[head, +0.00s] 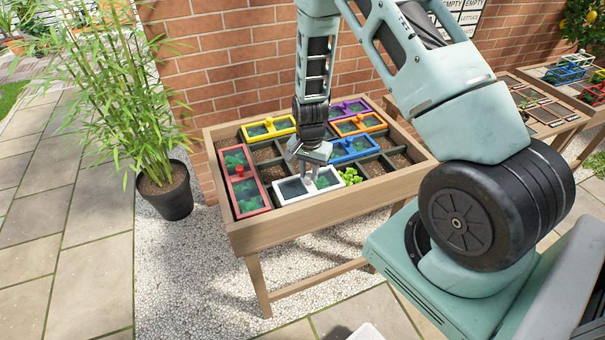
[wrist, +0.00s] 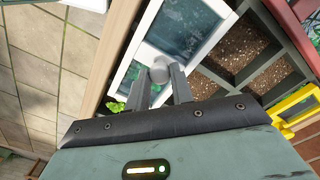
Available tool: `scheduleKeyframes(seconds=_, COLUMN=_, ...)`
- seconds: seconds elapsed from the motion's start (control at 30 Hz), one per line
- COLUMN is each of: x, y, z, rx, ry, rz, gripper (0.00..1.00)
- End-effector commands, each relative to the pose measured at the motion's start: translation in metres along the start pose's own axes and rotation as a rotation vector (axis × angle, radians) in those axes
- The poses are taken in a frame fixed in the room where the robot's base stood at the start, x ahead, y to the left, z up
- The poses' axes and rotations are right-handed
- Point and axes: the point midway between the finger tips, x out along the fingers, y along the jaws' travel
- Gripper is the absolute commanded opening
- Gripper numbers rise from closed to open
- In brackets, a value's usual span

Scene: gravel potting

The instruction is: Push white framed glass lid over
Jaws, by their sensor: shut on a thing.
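The white framed glass lid (head: 291,190) lies over a front compartment of the wooden planter table (head: 330,203). The white frame and dark glass of the lid also show in the wrist view (wrist: 215,32). My gripper (head: 311,178) is over the middle of the lid, pointing down. In the wrist view, my gripper (wrist: 165,85) is shut on the lid's pale round knob (wrist: 158,72), which sits between the fingertips. Green leaves (head: 350,176) show just right of the lid, in an uncovered compartment.
A red framed lid (head: 240,170) is left of the white one. A yellow lid (head: 268,127), a blue lid (head: 354,147), an orange lid (head: 358,124) and a purple lid (head: 349,108) lie behind. Several compartments show bare brown soil. A potted bamboo (head: 165,190) stands left of the table.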

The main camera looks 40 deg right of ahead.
Motion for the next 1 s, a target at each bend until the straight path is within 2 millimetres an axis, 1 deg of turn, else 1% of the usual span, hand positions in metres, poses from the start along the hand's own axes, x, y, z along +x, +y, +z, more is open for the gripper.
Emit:
scheduleKeyframes(seconds=0.03, x=0.002, y=0.011, z=-0.011, rx=0.009, ry=0.001, rz=0.0, gripper=0.0)
scheduleKeyframes(seconds=0.1, x=0.002, y=0.024, z=-0.025, rx=0.01, ry=0.002, rz=-0.001, gripper=0.0)
scheduleKeyframes(seconds=0.2, x=0.002, y=0.04, z=-0.042, rx=0.009, ry=0.003, rz=-0.002, gripper=0.0)
scheduleKeyframes(seconds=0.3, x=0.001, y=0.052, z=-0.053, rx=0.007, ry=0.002, rz=-0.002, gripper=0.0)
scheduleKeyframes(seconds=0.43, x=0.0, y=0.06, z=-0.06, rx=0.002, ry=0.002, rz=-0.001, gripper=0.0)
scheduleKeyframes(seconds=0.7, x=-0.001, y=0.06, z=-0.06, rx=0.0, ry=0.002, rz=-0.001, gripper=0.0)
scheduleKeyframes(seconds=0.73, x=-0.001, y=0.06, z=-0.06, rx=0.0, ry=0.002, rz=-0.001, gripper=0.26)
scheduleKeyframes(seconds=0.77, x=-0.001, y=0.06, z=-0.06, rx=0.0, ry=0.002, rz=-0.001, gripper=0.34)
scheduleKeyframes(seconds=0.8, x=-0.001, y=0.06, z=-0.06, rx=0.001, ry=0.002, rz=-0.001, gripper=0.44)
scheduleKeyframes(seconds=1.0, x=0.0, y=0.06, z=-0.06, rx=0.001, ry=0.001, rz=-0.001, gripper=0.44)
